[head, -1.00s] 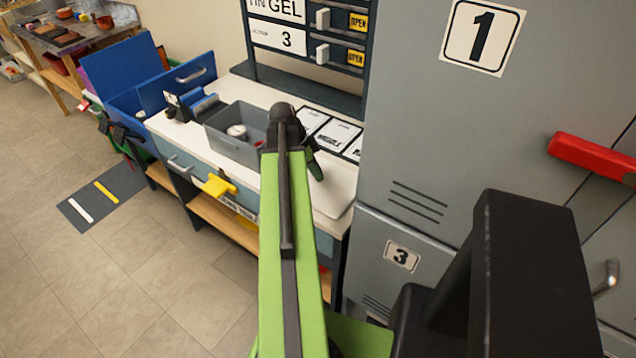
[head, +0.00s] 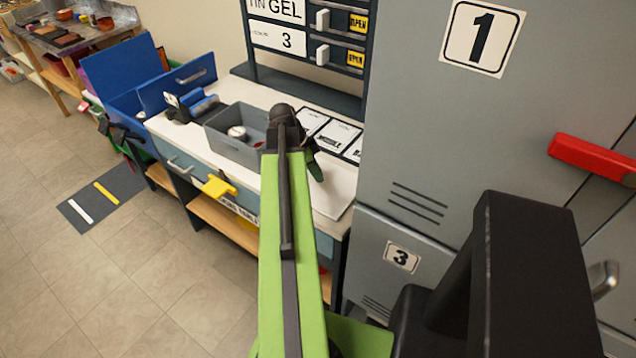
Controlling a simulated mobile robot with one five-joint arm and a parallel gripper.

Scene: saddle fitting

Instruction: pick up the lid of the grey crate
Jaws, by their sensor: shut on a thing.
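The grey crate (head: 234,151) stands open on the white worktop, left of my arm. A round white thing (head: 237,132) and a small red bit show inside it. My green arm reaches forward over the worktop. Of my gripper (head: 316,168), only a dark part shows at the right of the arm's far end, over the worktop right of the crate. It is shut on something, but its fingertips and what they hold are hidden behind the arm. I cannot make out the crate's lid for certain.
White cards (head: 333,132) lie at the worktop's back right. A yellow handle (head: 220,187) juts from the front. The grey locker (head: 430,130) rises close on the right.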

